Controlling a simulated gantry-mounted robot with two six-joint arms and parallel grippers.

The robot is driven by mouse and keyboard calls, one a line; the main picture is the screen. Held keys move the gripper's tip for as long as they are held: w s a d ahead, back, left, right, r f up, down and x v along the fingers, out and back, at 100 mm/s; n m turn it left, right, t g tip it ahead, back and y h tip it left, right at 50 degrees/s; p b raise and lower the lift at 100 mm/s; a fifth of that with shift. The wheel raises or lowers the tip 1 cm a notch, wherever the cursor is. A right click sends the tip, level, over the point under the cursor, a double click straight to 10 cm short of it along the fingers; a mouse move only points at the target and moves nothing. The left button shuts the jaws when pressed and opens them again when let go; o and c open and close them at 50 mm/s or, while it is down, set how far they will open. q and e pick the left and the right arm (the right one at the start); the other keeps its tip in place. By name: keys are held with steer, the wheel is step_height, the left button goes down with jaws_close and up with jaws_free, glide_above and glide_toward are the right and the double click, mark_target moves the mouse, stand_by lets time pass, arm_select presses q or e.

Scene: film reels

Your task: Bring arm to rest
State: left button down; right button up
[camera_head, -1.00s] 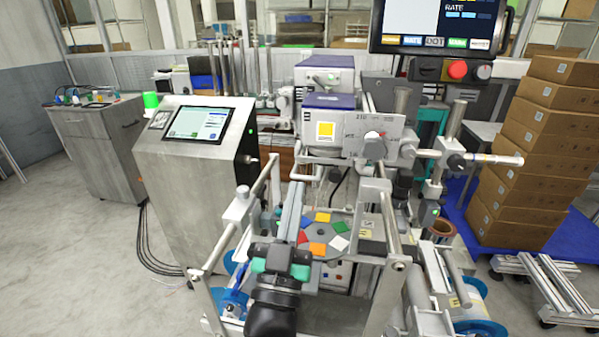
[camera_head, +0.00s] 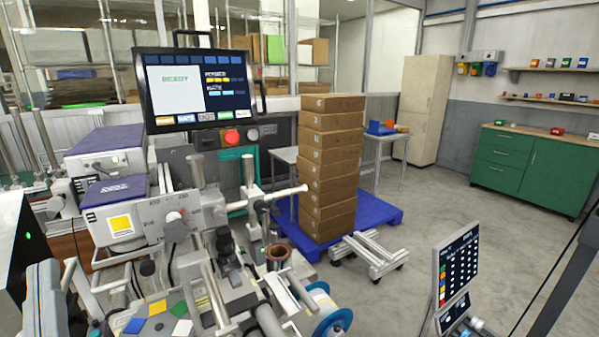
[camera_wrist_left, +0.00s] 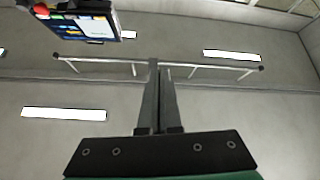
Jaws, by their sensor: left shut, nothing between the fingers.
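My left gripper (camera_wrist_left: 154,68) shows clearly in the left wrist view. Its two long grey fingers are shut together with nothing between them and point up toward the ceiling. A dark plate and a strip of green body show below them. In the head view, the lower left is crowded with grey parts cut off by the frame, and I cannot pick out the fingertips there. My right gripper is not in view. The colored pads, including a yellow one (camera_head: 157,307) and a green one (camera_head: 179,308), lie on the machine at bottom left.
The machine's screen (camera_head: 199,88) reads READY above a red button (camera_head: 231,137). Stacked cartons (camera_head: 330,170) stand on a blue pallet (camera_head: 383,211). A small display (camera_head: 457,268) is at lower right. Open floor lies before the green cabinet (camera_head: 535,172).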

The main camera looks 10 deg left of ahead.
arm_select(q)
step_height(320, 180, up, 17)
steer(key=d+t+h+p, duration=0.2)
steer(key=t+h+p, duration=0.1)
steer(key=t+p, duration=0.15)
steer(key=s+d+r+m+t+h+p, duration=0.1)
steer(key=d+r+m+t+h+p, duration=0.35)
steer(key=d+r+m+h, duration=0.9)
steer(key=a+r+n+h+p, duration=0.1)
steer(key=a+r+p, duration=0.1)
steer(key=r+p, duration=1.2)
steer(key=a+r+h+p, duration=0.1)
steer(key=r+p, duration=1.4)
steer(key=p, duration=0.5)
steer(key=shift+a+r+n+h, duration=0.3)
steer(key=shift+a+n+h, duration=0.05)
steer(key=shift+a, duration=0.05)
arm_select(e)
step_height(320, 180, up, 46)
